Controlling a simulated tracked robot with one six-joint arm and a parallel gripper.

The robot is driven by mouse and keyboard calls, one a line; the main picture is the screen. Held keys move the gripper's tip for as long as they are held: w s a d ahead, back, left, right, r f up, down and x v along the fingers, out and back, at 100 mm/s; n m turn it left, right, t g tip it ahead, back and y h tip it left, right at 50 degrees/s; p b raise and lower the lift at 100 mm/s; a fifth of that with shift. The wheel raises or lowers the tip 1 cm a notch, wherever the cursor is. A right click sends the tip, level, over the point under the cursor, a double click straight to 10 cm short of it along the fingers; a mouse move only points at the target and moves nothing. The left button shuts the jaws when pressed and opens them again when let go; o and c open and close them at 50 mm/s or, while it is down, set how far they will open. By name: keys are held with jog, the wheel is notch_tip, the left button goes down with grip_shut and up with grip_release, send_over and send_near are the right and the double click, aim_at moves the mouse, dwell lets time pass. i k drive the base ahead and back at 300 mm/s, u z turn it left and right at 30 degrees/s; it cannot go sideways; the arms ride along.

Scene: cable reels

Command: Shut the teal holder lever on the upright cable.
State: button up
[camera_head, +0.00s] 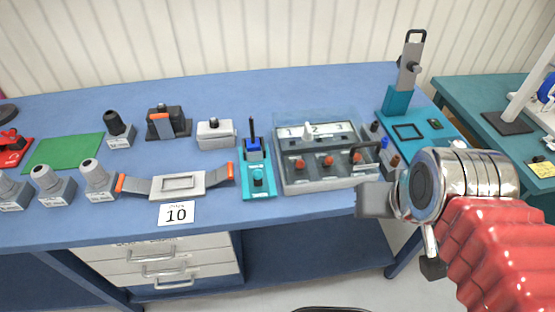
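A teal holder (257,187) lies on the blue table near the middle, with a round teal knob on its front part. A blue block (252,145) sits at its back end, and a thin black upright piece (251,128), probably the cable, stands there. I cannot make out the lever or whether it is shut. Another teal base (397,101) at the back right carries a tall grey part with a black handle. My gripper (376,200) is over the table's front right edge, right of the teal holder and apart from it. I cannot make out its fingers clearly.
A clear-lidded box (327,187) with red knobs stands between the teal holder and my gripper. A grey tray (178,185) with orange-tipped straps is at its left, behind a "10" card (177,214). A grey box (216,134) stands behind left. A second table (470,92) is at right.

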aim_at(258, 175)
jog(key=z, duration=0.7)
jog(key=k, duration=0.85)
jog(key=u, duration=1.05)
jog(key=i, duration=1)
jog(key=u, duration=0.05)
